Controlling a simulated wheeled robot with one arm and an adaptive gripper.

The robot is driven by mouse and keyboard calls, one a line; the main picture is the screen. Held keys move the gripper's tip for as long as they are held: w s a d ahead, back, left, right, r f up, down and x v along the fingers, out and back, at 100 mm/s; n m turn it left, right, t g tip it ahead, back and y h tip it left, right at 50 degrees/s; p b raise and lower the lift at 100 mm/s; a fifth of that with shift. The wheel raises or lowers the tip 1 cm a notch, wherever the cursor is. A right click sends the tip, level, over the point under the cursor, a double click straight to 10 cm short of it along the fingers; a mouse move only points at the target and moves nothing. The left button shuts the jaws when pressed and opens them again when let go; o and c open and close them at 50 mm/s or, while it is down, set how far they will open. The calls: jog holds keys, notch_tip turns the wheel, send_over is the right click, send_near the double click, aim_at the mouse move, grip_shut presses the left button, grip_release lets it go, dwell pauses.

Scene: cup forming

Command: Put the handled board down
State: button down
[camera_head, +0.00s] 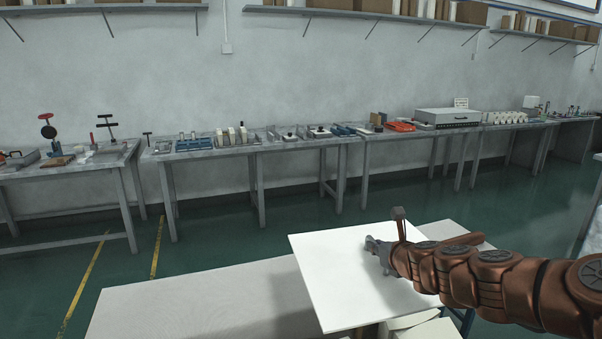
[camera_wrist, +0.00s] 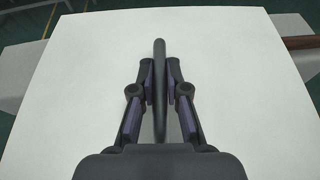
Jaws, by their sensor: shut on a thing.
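The handled board (camera_head: 340,272) is a flat white square panel in the lower middle of the head view. It fills most of the wrist view (camera_wrist: 90,60). A dark upright handle (camera_wrist: 160,70) stands at its middle. My gripper (camera_head: 380,250) comes in from the right over the board, with its fingers closed on both sides of the handle in the wrist view (camera_wrist: 160,85). The board looks roughly level, above a pale table (camera_head: 190,300). I cannot tell whether its underside touches anything.
White blocks (camera_head: 432,328) show under the board's near right edge. A brown bar (camera_head: 465,241) lies beyond my arm on the right. The left part of the pale table is bare. Workbenches (camera_head: 300,142) with tools line the wall, with green floor between.

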aim_at(374, 266)
notch_tip(374, 266, up, 6)
jog(key=s+m+h+p, duration=0.2)
jog(key=m+h+p, duration=0.2)
jog(key=m+h, duration=0.2)
jog(key=shift+a+r+h+p, duration=0.15)
jog(key=shift+a+h+p, duration=0.15)
jog(key=shift+a+h, duration=0.25)
